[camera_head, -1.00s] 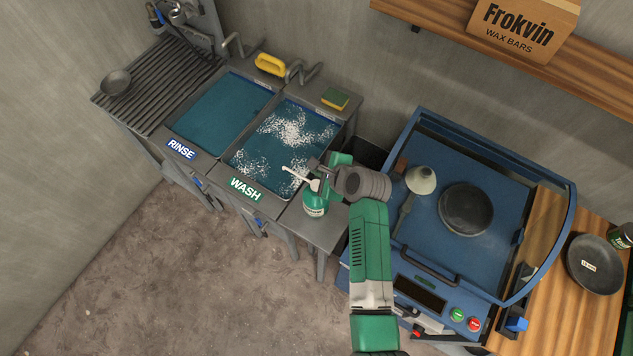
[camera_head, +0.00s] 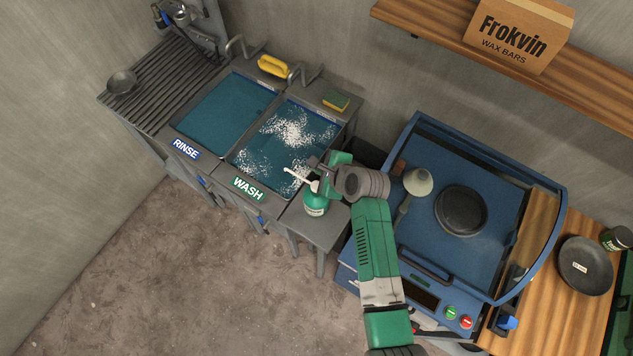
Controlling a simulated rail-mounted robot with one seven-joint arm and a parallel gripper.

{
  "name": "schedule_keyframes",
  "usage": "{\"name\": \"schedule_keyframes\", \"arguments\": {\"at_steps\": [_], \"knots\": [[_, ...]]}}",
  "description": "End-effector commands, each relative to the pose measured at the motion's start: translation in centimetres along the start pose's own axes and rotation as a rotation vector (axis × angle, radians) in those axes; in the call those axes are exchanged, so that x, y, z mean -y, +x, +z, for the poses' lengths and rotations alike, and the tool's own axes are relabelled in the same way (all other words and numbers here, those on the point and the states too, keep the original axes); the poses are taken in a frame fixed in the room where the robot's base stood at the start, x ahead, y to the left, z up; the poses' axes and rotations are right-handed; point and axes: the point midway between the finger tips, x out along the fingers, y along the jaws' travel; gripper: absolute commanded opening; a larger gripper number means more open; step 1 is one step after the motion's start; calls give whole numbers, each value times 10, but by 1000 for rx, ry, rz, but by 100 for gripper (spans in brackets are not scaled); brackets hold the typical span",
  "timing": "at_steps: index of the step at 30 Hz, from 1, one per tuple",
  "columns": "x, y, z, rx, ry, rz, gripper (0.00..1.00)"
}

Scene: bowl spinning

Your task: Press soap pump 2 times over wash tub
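A green soap bottle (camera_head: 315,203) with a white pump and long spout stands on the grey ledge at the right of the wash tub. Its spout points left over the edge of the wash tub (camera_head: 247,187), which holds teal water with white foam patches. My gripper (camera_head: 318,170) is at the pump head, right at the top of the bottle. Its fingers are small and partly hidden by my wrist, so I cannot tell whether they are open or shut, or whether they touch the pump.
The rinse tub (camera_head: 181,123) is left of the wash tub, with a drying rack (camera_head: 160,85) and small bowl (camera_head: 122,82) beyond. A yellow brush (camera_head: 273,66) and a sponge (camera_head: 336,101) lie behind the tubs. A blue machine (camera_head: 425,165) stands at right.

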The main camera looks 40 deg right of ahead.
Motion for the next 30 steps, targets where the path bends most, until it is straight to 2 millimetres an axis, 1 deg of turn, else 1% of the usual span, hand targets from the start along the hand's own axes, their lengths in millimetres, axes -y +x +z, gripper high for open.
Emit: {"name": "schedule_keyframes", "arguments": {"at_steps": [1,12,16,20,30], "knots": [[-4,6,-4,-1,1,1,0],[-30,42,-31,0,0,0,0],[-38,52,-38,0,0,0,0],[-41,57,-41,0,1,-1,0],[-41,56,-41,0,0,0,0]]}}
